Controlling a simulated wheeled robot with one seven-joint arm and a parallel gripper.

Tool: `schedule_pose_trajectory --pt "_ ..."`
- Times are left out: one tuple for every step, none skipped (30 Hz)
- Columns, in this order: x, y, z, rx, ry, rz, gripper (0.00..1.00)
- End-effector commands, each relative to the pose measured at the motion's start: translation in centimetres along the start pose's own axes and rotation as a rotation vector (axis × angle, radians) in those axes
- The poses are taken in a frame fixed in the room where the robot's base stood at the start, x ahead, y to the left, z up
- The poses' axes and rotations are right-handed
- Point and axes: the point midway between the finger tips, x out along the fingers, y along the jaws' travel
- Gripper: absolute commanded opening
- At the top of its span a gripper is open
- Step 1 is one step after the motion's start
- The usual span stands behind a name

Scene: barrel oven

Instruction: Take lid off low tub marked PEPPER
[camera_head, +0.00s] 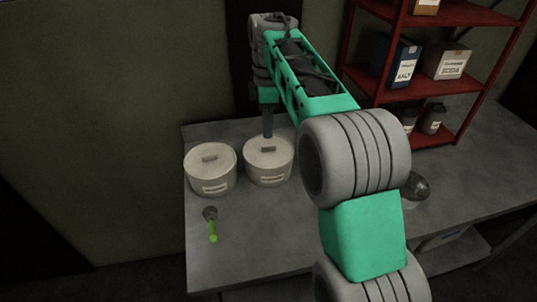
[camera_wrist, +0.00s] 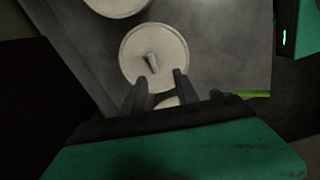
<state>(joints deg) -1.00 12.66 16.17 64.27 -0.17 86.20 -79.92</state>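Two low, pale round tubs with lids stand side by side on the grey table, a left tub (camera_head: 209,181) and a right tub (camera_head: 268,173). Each has a label on its front, too small to read, so I cannot tell which is PEPPER. My gripper (camera_head: 268,133) points down over the right tub's lid (camera_head: 282,153). In the wrist view my gripper (camera_wrist: 160,86) is open, its two fingers apart with nothing held. A round lid with a bar handle (camera_wrist: 153,62) lies just ahead of the fingertips. Contact cannot be made out.
A small tool with a bright green handle (camera_head: 212,232) lies in front of the tubs. A red shelf (camera_head: 460,14) at the right holds a SALT box (camera_head: 404,66), a SODA box (camera_head: 447,62) and dark jars (camera_head: 431,119). The table's front left is mostly clear.

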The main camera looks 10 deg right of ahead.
Motion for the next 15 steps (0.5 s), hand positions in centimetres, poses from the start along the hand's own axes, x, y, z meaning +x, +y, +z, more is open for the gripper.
schedule_pose_trajectory --pt "0.4 0.7 -0.2 -0.046 -0.001 -0.008 0.36" --pt "0.4 0.9 -0.2 -0.069 -0.002 -0.011 0.36" --pt "0.5 1.1 -0.3 -0.089 -0.002 -0.014 0.36" --pt "0.8 1.2 -0.3 -0.1 -0.002 -0.016 0.36" --pt "1.1 1.2 -0.3 -0.104 -0.002 -0.018 0.36" --pt "1.6 1.2 -0.3 -0.106 -0.002 -0.019 0.36" --pt "2.0 1.2 -0.3 -0.106 -0.002 -0.018 0.36" --pt "2.4 1.2 -0.3 -0.106 -0.002 -0.017 0.36" --pt "3.0 1.2 -0.2 -0.105 -0.002 -0.018 0.36" --pt "3.4 1.2 -0.2 -0.105 -0.002 -0.017 0.36" --pt "3.8 1.2 -0.1 -0.105 -0.002 -0.016 0.36" --pt "4.4 1.2 0.1 -0.104 -0.002 -0.018 0.36" --pt "5.0 1.3 0.2 -0.104 -0.002 -0.017 0.36" --pt "5.6 1.3 0.3 -0.104 -0.002 -0.018 0.36" --pt "6.2 1.4 0.5 -0.104 -0.002 -0.016 0.36"
